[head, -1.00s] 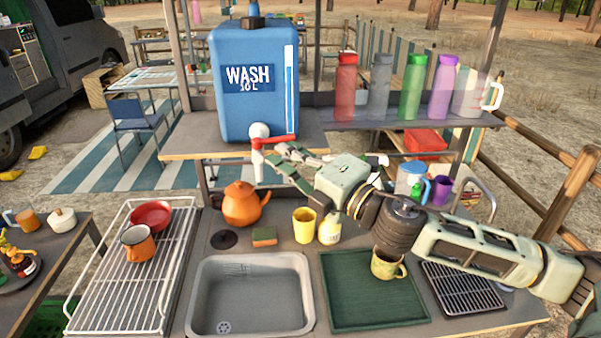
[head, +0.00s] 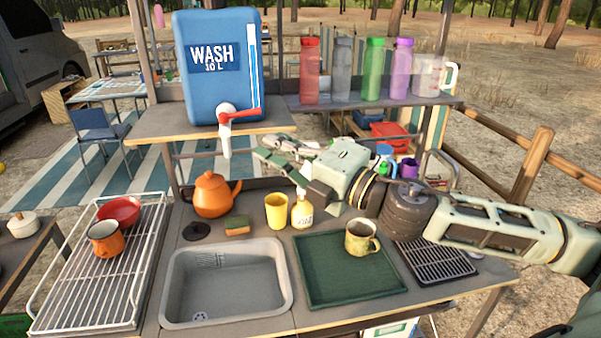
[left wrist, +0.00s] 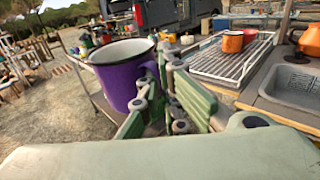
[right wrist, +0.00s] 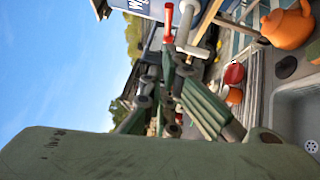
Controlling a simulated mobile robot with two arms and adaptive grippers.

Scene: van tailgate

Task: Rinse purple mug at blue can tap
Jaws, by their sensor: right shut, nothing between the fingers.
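The purple mug (left wrist: 125,75), white inside with a dark rim, is upright beside my left gripper (left wrist: 165,65) in the left wrist view. The fingers seem closed at its right side, probably on its handle, but the contact is partly hidden. The blue WASH can (head: 220,70) stands on the raised shelf. Its white tap (head: 225,125) has a red lever (head: 240,115) pointing right. No water shows below the spout. My right gripper (head: 265,150) is shut and empty, just below and right of the lever. The tap also shows ahead of it in the right wrist view (right wrist: 186,28).
The grey sink (head: 228,285) is empty, below the tap. A wire rack (head: 95,285) lies left.

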